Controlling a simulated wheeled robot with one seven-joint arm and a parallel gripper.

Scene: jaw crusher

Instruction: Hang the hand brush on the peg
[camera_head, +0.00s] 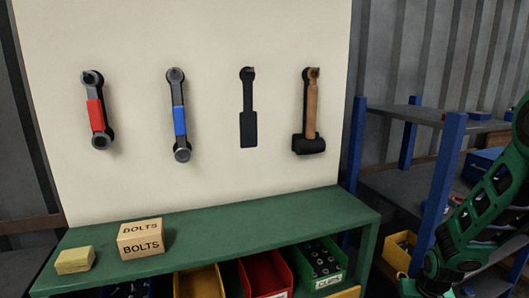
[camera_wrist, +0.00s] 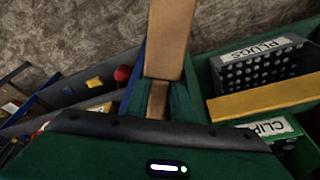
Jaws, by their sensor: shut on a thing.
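My gripper (camera_wrist: 160,100) shows in the wrist view, with green fingers on both sides of a brown wooden piece. They are shut on this piece, which I take to be the hand brush (camera_wrist: 168,40); its wide part runs off the top edge and no bristles show. In the head view the bare peg (camera_head: 248,72) sticks out of the cream board at the top of a black brush-shaped outline (camera_head: 248,128). Part of my green arm is at the right of the head view; my gripper and the brush are not visible there.
On the board (camera_head: 215,185) hang a red-gripped tool (camera_head: 96,115), a blue-gripped tool (camera_head: 179,120) and a wooden-handled hammer (camera_head: 311,95). The green bench (camera_head: 230,226) below holds a bolts box (camera_head: 140,240) and a yellow block (camera_head: 75,261). A blue-posted shelf (camera_head: 445,170) stands right.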

